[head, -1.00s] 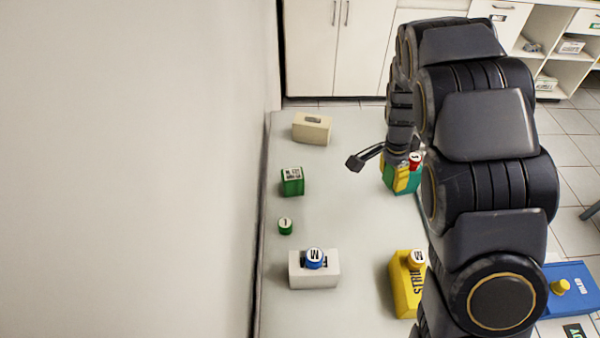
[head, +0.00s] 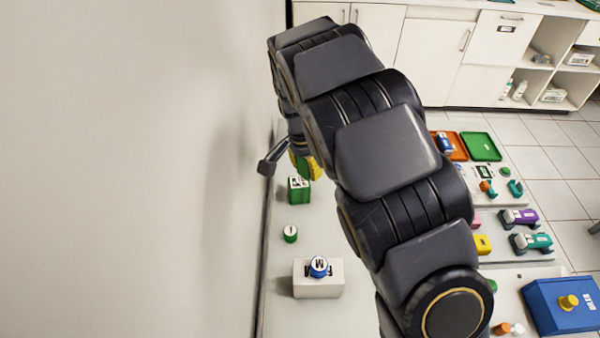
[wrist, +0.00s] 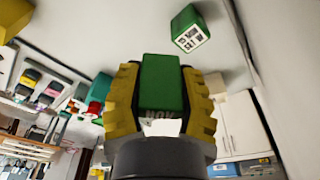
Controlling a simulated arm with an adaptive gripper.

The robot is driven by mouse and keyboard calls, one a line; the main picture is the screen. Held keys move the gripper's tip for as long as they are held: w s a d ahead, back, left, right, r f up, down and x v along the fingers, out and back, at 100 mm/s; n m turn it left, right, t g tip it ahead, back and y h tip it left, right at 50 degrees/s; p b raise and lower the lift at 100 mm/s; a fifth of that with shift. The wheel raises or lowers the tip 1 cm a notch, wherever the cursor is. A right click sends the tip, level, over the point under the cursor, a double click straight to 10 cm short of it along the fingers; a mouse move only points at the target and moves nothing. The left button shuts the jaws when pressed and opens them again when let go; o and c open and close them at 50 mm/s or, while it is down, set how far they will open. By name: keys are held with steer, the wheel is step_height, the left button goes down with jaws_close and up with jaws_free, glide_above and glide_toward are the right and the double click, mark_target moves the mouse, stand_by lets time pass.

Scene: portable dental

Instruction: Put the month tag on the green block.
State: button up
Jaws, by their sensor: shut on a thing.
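My gripper (wrist: 160,102) has yellow padded fingers. It is shut on a green tag (wrist: 160,82) with dark letters that look like "NOV" on its near end. The green block (wrist: 190,30), with a white printed face, stands on the pale table beyond the held tag, up and to the right in the wrist view. The gap between them is clear. In the head view the green block (head: 299,190) stands near the wall side, just below my gripper (head: 304,167). My arm hides most of the held tag there.
A round green piece (head: 290,234) and a white block (head: 318,285) with a blue "M" cap (head: 318,266) stand nearer along the wall. The wall (head: 130,170) is close on the left. A blue box (head: 562,305) and coloured trays lie right of my arm.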

mark_target(301, 180)
steer(key=w+f, duration=0.4)
steer(key=w+a+f, duration=0.1)
steer(key=w+f, duration=0.1)
steer(key=shift+w+a+f, duration=0.1)
steer(key=shift+w+f, duration=0.05)
steer(key=shift+f, duration=1.65)
steer(key=shift+f, duration=0.15)
steer(key=o, duration=0.9)
steer(key=shift+o, duration=0.2)
